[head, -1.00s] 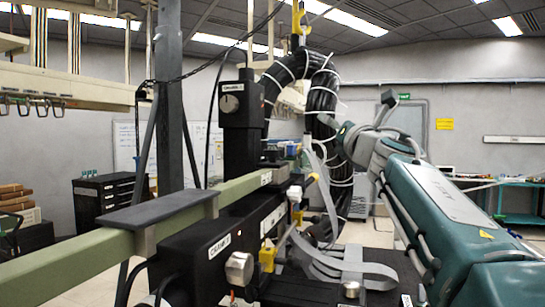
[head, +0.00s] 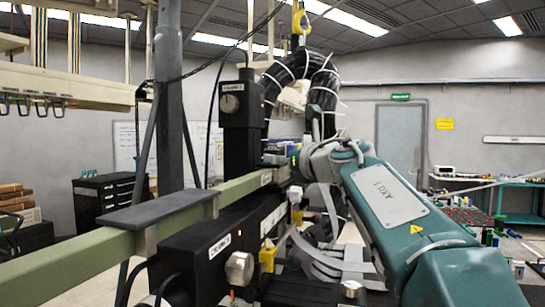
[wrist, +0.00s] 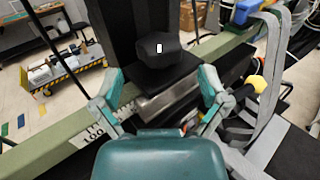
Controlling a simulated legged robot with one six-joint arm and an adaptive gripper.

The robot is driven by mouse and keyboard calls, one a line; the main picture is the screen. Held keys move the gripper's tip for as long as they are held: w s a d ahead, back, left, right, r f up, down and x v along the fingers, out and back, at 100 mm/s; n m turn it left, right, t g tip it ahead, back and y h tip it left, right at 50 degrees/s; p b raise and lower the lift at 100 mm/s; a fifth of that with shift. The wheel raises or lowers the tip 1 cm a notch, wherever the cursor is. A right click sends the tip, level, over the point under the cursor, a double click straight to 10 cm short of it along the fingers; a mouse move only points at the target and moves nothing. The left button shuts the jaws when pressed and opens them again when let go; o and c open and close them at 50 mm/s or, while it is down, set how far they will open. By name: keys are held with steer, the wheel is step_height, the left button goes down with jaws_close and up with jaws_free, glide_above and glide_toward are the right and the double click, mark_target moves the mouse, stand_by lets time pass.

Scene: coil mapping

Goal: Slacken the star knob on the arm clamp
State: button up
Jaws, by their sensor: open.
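A black, faceted knob (wrist: 158,50) with a small white mark on its face shows in the wrist view, in front of a dark upright block; it looks like the star knob. My gripper (wrist: 160,76) is open, with one teal finger to the left and one to the right of the knob's lower side. The fingers look apart from the knob, and nothing is between them. A green rail (wrist: 50,125) with a scale passes under the clamp. In the head view the black column (head: 241,125) stands on this rail (head: 90,248); my arm's end hides the knob there.
A yellow-tipped rod (wrist: 256,84) and grey ribbon cables (wrist: 262,70) lie right of my gripper in the wrist view. A black cable bundle (head: 283,85) arches behind the column. A cart (wrist: 62,73) stands on the floor at left.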

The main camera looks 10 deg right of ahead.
steer(key=shift+x, duration=2.15)
steer(key=c, duration=1.2)
